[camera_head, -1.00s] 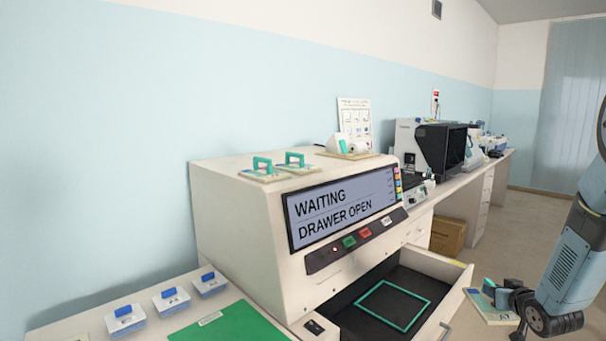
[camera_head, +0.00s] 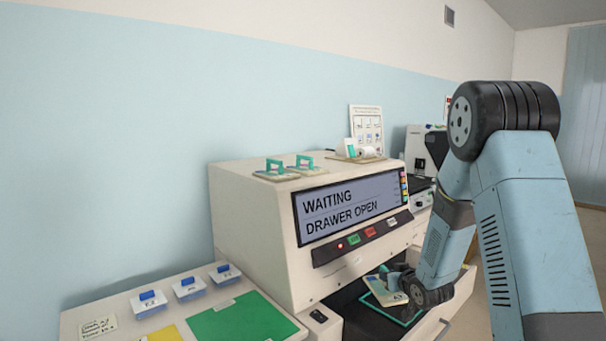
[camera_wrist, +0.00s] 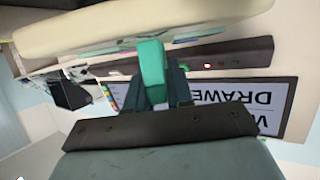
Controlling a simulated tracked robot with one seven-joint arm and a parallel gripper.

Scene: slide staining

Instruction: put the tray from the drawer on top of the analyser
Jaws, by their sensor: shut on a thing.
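The analyser (camera_head: 245,225) is a cream box whose screen reads "WAITING DRAWER OPEN". Its drawer (camera_head: 437,318) is pulled out, with a green square outline (camera_head: 408,323) on the dark floor. My gripper (camera_head: 396,272) is shut on the green handle of a pale tray (camera_head: 383,293), over the drawer. In the head view I cannot tell whether the tray touches the drawer floor. My arm hides the drawer's right part.
Two trays with green handles, a left one (camera_head: 275,175) and a right one (camera_head: 305,168), and a small device (camera_head: 358,152) stand on the analyser. Several blue-handled boxes (camera_head: 188,288) and a green mat (camera_head: 235,322) lie on the left bench. Another machine stands behind right.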

